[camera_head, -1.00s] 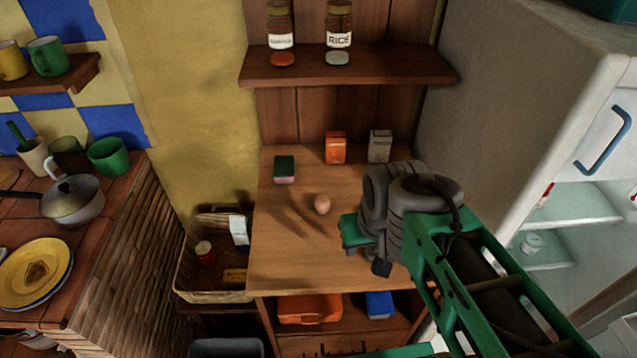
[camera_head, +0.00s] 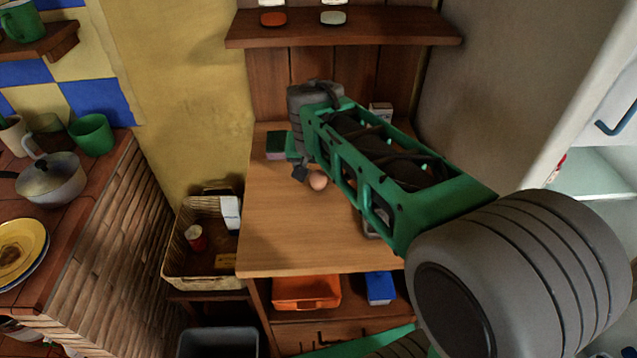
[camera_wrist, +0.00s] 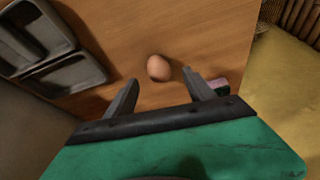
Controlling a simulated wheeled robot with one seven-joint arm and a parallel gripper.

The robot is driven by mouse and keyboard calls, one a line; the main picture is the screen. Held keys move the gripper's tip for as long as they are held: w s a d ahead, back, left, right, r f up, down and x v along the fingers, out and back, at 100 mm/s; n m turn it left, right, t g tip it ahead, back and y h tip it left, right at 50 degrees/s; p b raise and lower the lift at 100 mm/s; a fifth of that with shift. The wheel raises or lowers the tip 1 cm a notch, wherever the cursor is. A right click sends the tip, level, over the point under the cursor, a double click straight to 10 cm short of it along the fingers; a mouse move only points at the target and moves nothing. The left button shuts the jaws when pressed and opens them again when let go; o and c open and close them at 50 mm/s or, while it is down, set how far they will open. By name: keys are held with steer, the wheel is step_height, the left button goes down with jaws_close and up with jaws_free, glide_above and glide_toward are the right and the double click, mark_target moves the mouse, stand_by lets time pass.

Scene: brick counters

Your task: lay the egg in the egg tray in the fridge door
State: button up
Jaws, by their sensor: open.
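A brown egg (camera_head: 317,181) lies on the wooden table top (camera_head: 275,225). In the wrist view the egg (camera_wrist: 159,68) is just beyond the fingertips and between their lines. My gripper (camera_wrist: 160,82) is open and empty, its two dark fingers apart. In the head view my gripper (camera_head: 302,165) is beside the egg, and my arm hides much of the table's right part. The fridge (camera_head: 590,160) stands at the right with an opening onto pale shelves. I cannot make out the egg tray in its door.
A green and pink sponge (camera_head: 276,145) lies behind the egg; its pink side shows in the wrist view (camera_wrist: 219,86). A grey divided tray (camera_wrist: 65,80) is on the table. A basket (camera_head: 200,275) stands left of the table. A wooden shelf (camera_head: 350,27) hangs above. The table's front left is clear.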

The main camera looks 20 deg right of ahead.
mark_target(318, 176)
steer(key=x, duration=0.5)
steer(key=shift+d, duration=0.1)
steer(key=shift+r, duration=0.1)
steer(key=c, duration=1)
steer(key=shift+r, duration=0.1)
